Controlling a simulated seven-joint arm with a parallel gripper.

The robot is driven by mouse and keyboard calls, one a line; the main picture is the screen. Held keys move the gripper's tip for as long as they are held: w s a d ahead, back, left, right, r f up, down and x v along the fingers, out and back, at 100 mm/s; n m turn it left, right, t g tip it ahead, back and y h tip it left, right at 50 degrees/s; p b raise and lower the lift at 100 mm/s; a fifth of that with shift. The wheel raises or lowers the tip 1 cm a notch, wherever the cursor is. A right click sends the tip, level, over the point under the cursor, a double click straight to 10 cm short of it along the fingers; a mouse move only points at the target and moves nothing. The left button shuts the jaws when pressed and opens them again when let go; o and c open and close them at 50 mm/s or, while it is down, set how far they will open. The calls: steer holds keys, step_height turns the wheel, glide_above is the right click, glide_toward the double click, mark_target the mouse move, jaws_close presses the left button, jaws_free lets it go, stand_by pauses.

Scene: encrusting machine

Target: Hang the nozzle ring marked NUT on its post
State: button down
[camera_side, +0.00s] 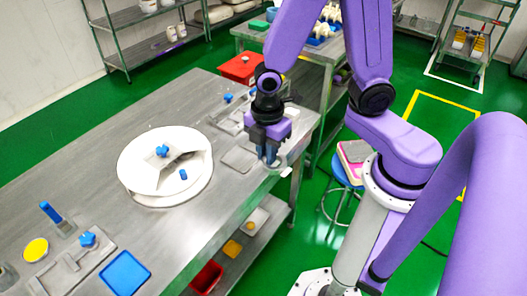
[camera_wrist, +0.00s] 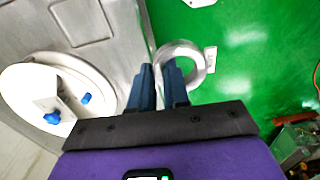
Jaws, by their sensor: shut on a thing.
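My gripper (camera_side: 268,154) is at the right edge of the steel table (camera_side: 195,235), fingers pointing down. In the wrist view my gripper (camera_wrist: 158,74) has its two blue fingers close together on the near side of a pale, shiny ring (camera_wrist: 202,68). The ring also shows at the fingertips in the side view (camera_side: 279,162). A small white tag (camera_wrist: 210,60) sits at the ring's outer side. Any lettering on it is too small to read. I cannot make out which post is marked NUT.
A round white turntable-like machine part (camera_side: 135,171) with blue knobs stands mid-table. A shallow metal plate (camera_side: 239,159) lies just left of my gripper. A blue tray (camera_side: 125,272), a yellow disc (camera_side: 36,250) and an upright blue-handled piece (camera_side: 50,212) are at the lower left.

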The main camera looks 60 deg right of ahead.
steer(key=shift+w+a+f+m, duration=0.4)
steer(key=shift+w+a+f, duration=0.95)
steer(key=shift+w, duration=2.55)
steer(key=shift+w+a+f+m, duration=0.4)
steer(key=shift+w+a+f, duration=0.45)
steer(key=shift+w+a, duration=2.05)
steer(key=shift+w+a+f+m, duration=0.5)
steer(key=shift+w+f, duration=0.6)
steer(key=shift+w, duration=3.8)
steer(key=shift+f, duration=0.1)
